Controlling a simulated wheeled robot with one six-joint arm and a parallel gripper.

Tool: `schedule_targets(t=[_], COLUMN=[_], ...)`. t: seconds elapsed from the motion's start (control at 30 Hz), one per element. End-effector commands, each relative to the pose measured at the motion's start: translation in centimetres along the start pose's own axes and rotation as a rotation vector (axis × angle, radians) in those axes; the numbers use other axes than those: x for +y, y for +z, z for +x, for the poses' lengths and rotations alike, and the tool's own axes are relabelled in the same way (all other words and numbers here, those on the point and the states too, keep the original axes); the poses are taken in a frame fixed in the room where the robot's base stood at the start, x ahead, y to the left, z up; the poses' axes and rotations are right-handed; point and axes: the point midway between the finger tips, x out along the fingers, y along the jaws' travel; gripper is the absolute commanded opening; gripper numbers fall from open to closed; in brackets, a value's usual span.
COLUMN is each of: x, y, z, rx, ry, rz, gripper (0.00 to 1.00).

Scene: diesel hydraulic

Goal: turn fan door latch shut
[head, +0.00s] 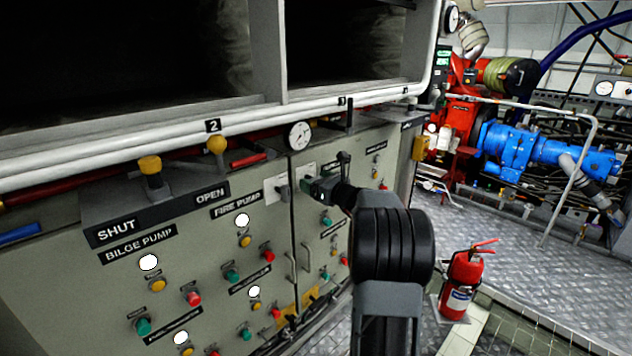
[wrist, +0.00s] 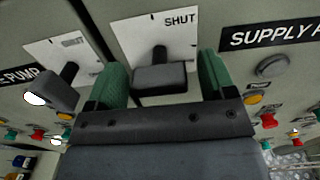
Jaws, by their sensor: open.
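A dark latch handle (wrist: 160,77) stands out from a white plate marked SHUT (wrist: 180,24) in the wrist view. My gripper (wrist: 163,80) is open, with one green-padded finger on each side of the handle. Gaps show between the handle and both pads, the right one wider. In the head view my gripper (head: 314,186) is at the panel's right part, and my wrist hides most of this latch. A second dark latch (wrist: 56,90) on its own white plate stands left of my left finger; it also shows in the head view (head: 282,191).
The grey panel (head: 120,310) carries several buttons, lamps and labels. Yellow-topped levers (head: 216,146) and a pressure gauge (head: 299,136) stand along its top. A red fire extinguisher (head: 461,285) stands on the floor to the right. Blue and red machinery (head: 515,148) is behind.

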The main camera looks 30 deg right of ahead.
Motion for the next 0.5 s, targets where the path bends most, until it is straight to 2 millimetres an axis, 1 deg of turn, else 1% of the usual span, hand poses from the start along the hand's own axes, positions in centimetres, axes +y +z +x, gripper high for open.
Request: schedule_targets(t=[0.23,0.5], x=[0.01,0.01], y=[-0.02,-0.01], z=[0.04,0.02], rx=[0.000,0.000], ry=[0.000,0.001], rz=[0.000,0.000], gripper=[0.77,0.51])
